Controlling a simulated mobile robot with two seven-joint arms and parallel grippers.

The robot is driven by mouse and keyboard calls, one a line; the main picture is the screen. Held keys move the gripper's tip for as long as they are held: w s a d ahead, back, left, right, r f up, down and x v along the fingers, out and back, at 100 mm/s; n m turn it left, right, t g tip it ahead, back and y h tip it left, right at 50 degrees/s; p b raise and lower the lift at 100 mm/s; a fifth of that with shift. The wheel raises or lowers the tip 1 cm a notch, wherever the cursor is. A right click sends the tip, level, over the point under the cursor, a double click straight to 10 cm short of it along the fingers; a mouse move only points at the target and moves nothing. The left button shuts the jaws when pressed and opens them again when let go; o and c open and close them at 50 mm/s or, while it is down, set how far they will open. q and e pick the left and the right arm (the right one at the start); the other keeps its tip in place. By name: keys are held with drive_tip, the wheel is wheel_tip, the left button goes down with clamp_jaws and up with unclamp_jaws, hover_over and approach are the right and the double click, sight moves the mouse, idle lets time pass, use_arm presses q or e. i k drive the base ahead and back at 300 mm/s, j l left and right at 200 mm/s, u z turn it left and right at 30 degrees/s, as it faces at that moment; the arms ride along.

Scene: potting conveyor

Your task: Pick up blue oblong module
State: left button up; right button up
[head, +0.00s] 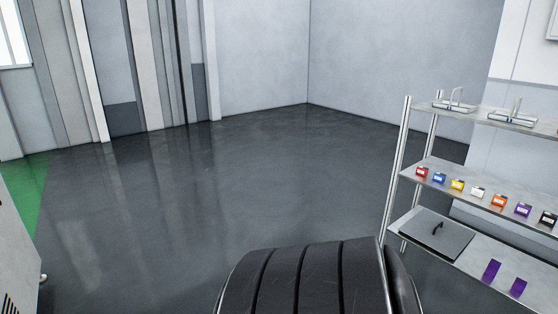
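A small blue box-shaped piece with a pale label (439,178) sits on the middle shelf (470,200) of the metal rack at the right. It stands in a row between a red piece (421,172) and a yellow piece (457,185). It is too small to tell whether it is the blue oblong module. No other blue piece shows on the rack. Neither of my grippers is in view.
The row continues with white, orange, purple and black pieces. Two purple upright pieces (491,270) and a grey lidded panel (437,232) are on the lower shelf. Metal fixtures (454,105) are on top. A white cabinet (17,250) stands at left. The middle floor is clear.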

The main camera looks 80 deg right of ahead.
sight(438, 177)
drive_tip(key=l+z, duration=0.1)
drive_tip(key=z, duration=3.65)
drive_tip(key=i+z, duration=0.15)
drive_tip(key=i, duration=0.3)
drive_tip(key=i+j+z, duration=0.2)
drive_tip(key=i, duration=0.25)
drive_tip(key=i+j+z, duration=0.15)
drive_tip(key=i, duration=0.3)
